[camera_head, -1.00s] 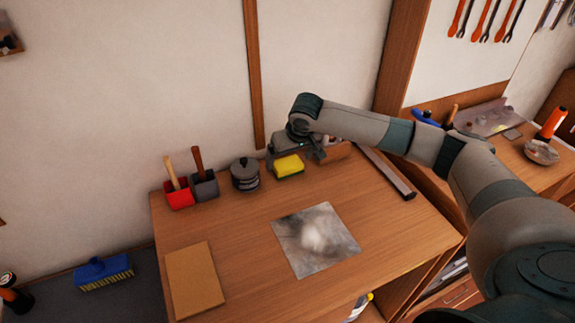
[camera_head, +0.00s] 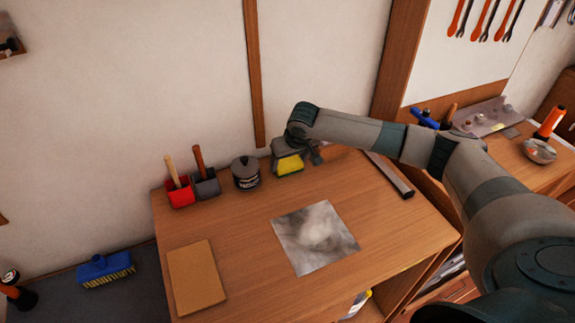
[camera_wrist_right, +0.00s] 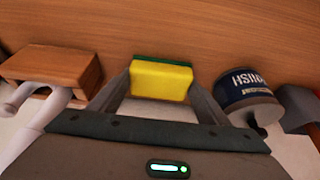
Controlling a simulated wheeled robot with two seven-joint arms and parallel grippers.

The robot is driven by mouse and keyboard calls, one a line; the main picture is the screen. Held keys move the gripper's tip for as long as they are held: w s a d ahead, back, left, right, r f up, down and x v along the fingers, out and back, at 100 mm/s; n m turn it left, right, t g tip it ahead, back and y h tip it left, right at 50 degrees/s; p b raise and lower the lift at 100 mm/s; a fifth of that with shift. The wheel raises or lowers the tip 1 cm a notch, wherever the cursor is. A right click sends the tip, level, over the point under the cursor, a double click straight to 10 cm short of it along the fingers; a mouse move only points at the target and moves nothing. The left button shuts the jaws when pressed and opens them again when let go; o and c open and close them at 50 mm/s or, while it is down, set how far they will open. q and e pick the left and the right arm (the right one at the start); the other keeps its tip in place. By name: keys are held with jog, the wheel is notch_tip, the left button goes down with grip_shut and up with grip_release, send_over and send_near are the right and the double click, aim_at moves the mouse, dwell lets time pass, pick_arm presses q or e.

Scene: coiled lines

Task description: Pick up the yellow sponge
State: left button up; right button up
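The yellow sponge (camera_head: 290,164), with a green layer, is at the back of the wooden table beside the dark pot. In the right wrist view the sponge (camera_wrist_right: 161,80) sits between my two fingers, its yellow side facing the camera and its green layer along the top. My right gripper (camera_head: 296,160) has one finger at each side of it, with no clear gap. In the right wrist view the gripper (camera_wrist_right: 160,86) looks shut on the sponge's two ends. I cannot tell whether the sponge touches the table. My left gripper is not in view.
A wooden block (camera_wrist_right: 50,68) shows in the right wrist view. A picture sheet (camera_head: 314,237) and a tan board (camera_head: 195,278) lie in front.

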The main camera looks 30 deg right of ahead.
aim_at(289, 159)
jog(key=shift+r, duration=0.1)
jog(key=shift+c, duration=0.2)
jog(key=shift+r+b, duration=0.3)
jog(key=shift+r, duration=0.15)
jog(key=r, duration=0.1)
jog(key=r+b, duration=0.1)
jog(key=r, duration=0.1)
jog(key=shift+s+d+r, duration=0.1)
jog(key=shift+s+d, duration=0.2)
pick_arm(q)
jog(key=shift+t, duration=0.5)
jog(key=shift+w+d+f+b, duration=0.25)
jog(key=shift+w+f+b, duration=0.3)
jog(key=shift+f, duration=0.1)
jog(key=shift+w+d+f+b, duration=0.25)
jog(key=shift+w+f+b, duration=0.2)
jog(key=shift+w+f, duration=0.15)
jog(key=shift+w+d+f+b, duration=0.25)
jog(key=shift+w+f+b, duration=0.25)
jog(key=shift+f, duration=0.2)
pick_arm(e)
jog(key=s+d+r, duration=0.6)
jog(key=s, duration=0.2)
jog(key=shift+s+d+r, duration=0.15)
jog(key=shift+s+r, duration=0.2)
jog(key=shift+s, duration=0.05)
jog(key=shift+o, duration=0.6)
